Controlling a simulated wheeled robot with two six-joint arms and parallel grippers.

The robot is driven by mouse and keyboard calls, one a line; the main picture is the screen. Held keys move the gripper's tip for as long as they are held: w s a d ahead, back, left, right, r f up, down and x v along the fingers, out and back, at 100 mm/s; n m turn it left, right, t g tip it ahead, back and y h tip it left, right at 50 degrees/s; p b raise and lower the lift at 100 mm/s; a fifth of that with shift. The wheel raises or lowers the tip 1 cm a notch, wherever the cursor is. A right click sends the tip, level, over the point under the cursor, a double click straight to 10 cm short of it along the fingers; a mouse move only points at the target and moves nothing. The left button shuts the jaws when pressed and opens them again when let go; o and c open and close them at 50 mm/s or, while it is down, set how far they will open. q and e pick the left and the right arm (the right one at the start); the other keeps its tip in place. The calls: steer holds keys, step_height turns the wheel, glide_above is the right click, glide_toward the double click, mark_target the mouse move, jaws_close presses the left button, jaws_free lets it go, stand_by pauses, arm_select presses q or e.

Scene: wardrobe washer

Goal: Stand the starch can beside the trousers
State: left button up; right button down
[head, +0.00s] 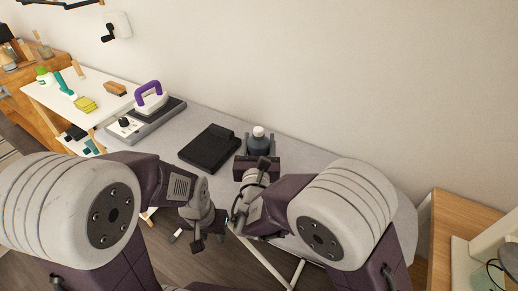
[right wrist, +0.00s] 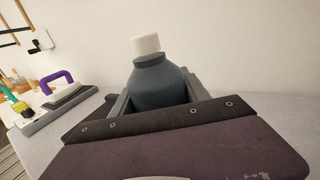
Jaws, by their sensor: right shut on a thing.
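The starch can (head: 258,145) is a dark blue-grey bottle with a white cap, upright over the ironing board (head: 330,165). My right gripper (head: 258,158) is shut on the can, which also shows between the jaws in the right wrist view (right wrist: 160,82). The gripper hides the can's lower part, so I cannot tell whether its base touches the board. The folded black trousers (head: 209,147) lie flat on the board, just left of the can with a small gap. My left gripper (head: 209,240) is open and empty in front of the board's near edge.
A purple-handled iron (head: 151,98) rests on a grey base at the board's left end. A white table (head: 62,98) with bottles and a sponge stands farther left. A wooden cabinet (head: 465,215) is at the right. The board right of the can is clear.

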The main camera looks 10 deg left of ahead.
steer(key=shift+f+b, duration=0.3)
steer(key=shift+f, duration=1.05)
steer(key=c, duration=0.6)
jaws_free()
steer(key=shift+f, duration=0.1)
steer(key=shift+o, duration=0.2)
